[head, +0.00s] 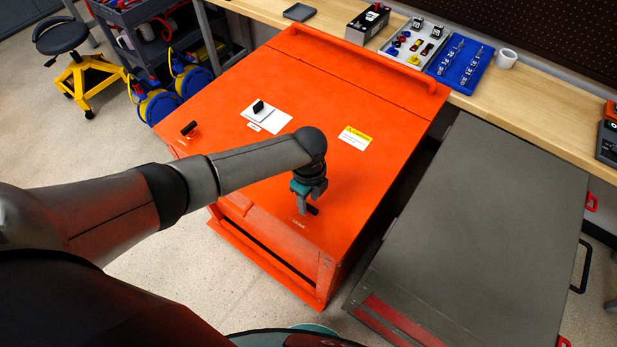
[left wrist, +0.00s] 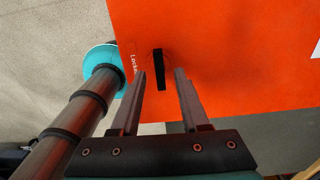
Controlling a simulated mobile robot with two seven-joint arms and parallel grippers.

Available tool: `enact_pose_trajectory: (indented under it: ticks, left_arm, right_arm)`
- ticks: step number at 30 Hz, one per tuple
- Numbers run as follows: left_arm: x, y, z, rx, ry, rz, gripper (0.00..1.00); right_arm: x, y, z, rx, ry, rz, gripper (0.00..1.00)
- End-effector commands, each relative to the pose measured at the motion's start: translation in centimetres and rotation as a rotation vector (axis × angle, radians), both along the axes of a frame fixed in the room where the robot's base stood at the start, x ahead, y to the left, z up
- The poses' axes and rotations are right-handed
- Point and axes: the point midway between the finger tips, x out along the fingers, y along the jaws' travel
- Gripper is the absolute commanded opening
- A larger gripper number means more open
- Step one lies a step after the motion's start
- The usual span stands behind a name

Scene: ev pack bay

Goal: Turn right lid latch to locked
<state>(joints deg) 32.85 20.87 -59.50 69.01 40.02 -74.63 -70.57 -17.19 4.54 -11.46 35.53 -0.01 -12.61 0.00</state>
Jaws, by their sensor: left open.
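The orange lid (head: 340,95) covers the pack. The right lid latch (head: 313,210) is a small black bar handle near the lid's front right corner. In the left wrist view the latch (left wrist: 159,66) points nearly along my fingers, with a partly cut-off "Locked" label beside it. My left gripper (head: 305,205) is over this latch, pointing down. In the left wrist view my left gripper (left wrist: 160,72) is open, one finger on each side of the latch's line. I cannot tell whether they touch it. Another black latch (head: 188,128) is at the lid's left. My right gripper is not seen.
A black handle (head: 258,106) on a white plate and a yellow warning label (head: 355,137) are on the lid. A grey slab-topped unit (head: 490,220) stands close on the right. The wooden bench (head: 545,97) behind holds a blue tray (head: 461,65) and parts.

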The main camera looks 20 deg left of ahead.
Motion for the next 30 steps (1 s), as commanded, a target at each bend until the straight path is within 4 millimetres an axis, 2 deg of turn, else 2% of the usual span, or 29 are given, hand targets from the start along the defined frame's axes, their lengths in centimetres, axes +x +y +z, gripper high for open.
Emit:
enact_pose_trajectory:
  ticks: [18,24,30]
  left_arm:
    - [0.1,0.0,11.7,-0.001,-0.005,-0.001,0.45]
    - [0.0,0.0,13.6,-0.001,-0.002,0.0,0.45]
    - [0.0,0.0,13.9,0.001,-0.001,0.001,0.45]
  right_arm:
    - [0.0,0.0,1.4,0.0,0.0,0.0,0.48]
    - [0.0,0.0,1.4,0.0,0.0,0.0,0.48]
    - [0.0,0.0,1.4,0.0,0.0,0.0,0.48]
